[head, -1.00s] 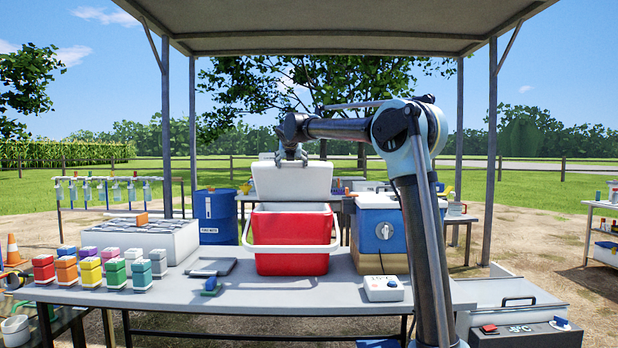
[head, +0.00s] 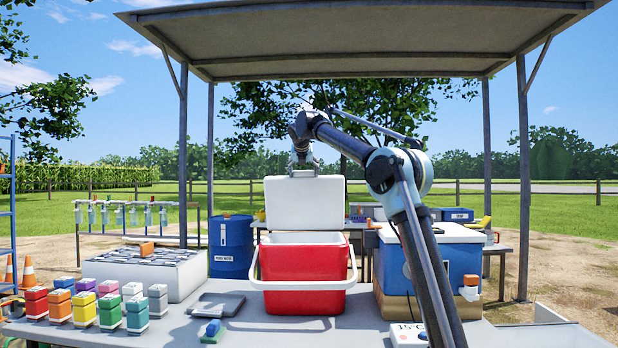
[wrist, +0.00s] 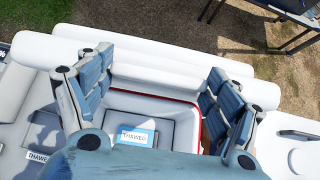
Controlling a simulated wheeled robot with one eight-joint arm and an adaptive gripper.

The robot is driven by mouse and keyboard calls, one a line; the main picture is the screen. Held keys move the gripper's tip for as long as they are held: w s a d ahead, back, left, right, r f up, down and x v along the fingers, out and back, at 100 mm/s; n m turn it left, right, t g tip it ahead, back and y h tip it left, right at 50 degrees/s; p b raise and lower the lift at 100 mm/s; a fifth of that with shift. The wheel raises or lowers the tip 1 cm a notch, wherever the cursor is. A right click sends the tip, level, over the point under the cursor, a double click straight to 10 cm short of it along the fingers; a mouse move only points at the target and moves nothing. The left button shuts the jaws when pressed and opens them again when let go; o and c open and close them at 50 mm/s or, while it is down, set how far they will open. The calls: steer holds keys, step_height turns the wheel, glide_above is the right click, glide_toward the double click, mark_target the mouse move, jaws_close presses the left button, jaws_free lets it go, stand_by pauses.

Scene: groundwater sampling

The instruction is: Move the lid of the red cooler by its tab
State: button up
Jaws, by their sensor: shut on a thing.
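The red cooler (head: 303,265) stands on the table, with its white carrying handle hanging in front of its rim. Its white lid (head: 304,205) stands raised, roughly upright, at the back of the cooler. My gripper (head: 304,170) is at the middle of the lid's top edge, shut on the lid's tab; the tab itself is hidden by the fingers. In the wrist view my gripper's fingers (wrist: 152,72) lie either side of the white lid edge. Below them the open cooler shows a pack labelled THAWED (wrist: 137,136).
A blue cooler box (head: 440,260) stands close on the right and a white rack box (head: 145,270) on the left. Several coloured bottles (head: 95,308) fill the left front. A clipboard (head: 215,304) lies beside the red cooler. The canopy (head: 350,50) is overhead.

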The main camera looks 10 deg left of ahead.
steer(key=shift+w+a+f, duration=0.15)
steer(key=shift+f, duration=0.05)
steer(key=shift+w+d, duration=0.35)
steer(key=shift+d, duration=0.35)
steer(key=o, duration=1.4)
steer(key=shift+o, duration=0.2)
steer(key=shift+s+r, duration=0.15)
steer(key=shift+s, duration=0.1)
steer(key=v, duration=1.1)
